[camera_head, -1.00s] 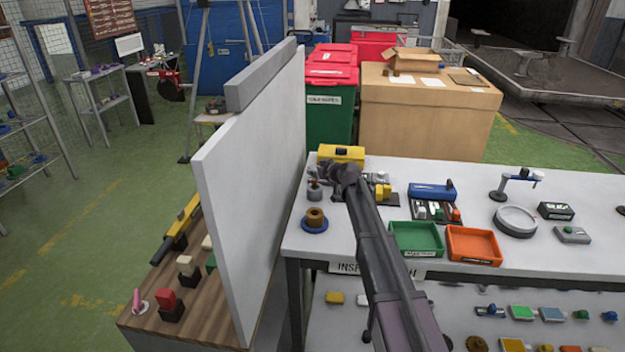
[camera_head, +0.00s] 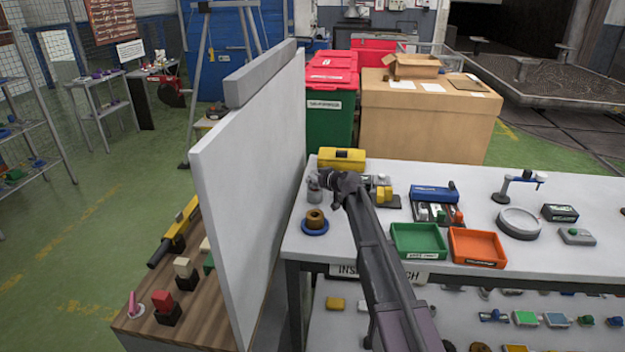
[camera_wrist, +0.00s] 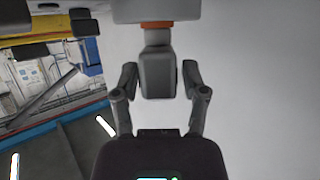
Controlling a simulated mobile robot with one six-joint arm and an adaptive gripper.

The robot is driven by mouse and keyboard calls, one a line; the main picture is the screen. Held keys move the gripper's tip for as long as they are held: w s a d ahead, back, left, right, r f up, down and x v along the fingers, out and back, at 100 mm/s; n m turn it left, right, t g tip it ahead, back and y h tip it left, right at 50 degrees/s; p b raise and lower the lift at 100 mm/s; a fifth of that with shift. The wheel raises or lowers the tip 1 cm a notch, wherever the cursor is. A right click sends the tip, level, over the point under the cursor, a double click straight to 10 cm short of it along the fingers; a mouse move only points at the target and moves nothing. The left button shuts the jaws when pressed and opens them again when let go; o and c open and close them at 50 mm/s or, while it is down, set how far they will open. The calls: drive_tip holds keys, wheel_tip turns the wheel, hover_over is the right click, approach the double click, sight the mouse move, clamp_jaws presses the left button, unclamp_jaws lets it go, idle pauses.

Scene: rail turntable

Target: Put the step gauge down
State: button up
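My gripper (camera_wrist: 158,78) shows in the wrist view with a finger on each side of a dark grey block, which I take for the step gauge (camera_wrist: 157,72). The fingers appear to close on its sides. An orange band and a wider light grey part lie beyond the block. In the head view my gripper (camera_head: 338,188) is over the far left part of the inspection bench (camera_head: 470,190), near the white panel. The held piece is hard to make out there, and contact with the bench cannot be told.
A yellow box (camera_head: 341,160) stands behind my gripper, a grey knobbed piece (camera_head: 313,190) to its left, and a brown ring on a blue base (camera_head: 315,222) in front. A white panel (camera_head: 250,200) rises at the left. Green (camera_head: 418,240) and orange (camera_head: 477,247) trays lie at the right.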

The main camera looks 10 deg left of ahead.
drive_tip(key=shift+r, duration=0.15)
idle(0.3)
drive_tip(key=shift+s+d+r, duration=0.1)
drive_tip(key=shift+s, duration=0.05)
drive_tip(key=p+v, duration=0.5)
drive_tip(key=v, duration=0.6)
drive_tip(key=shift+s+d, duration=0.2)
drive_tip(key=shift+d, duration=0.05)
drive_tip(key=shift+r, duration=0.1)
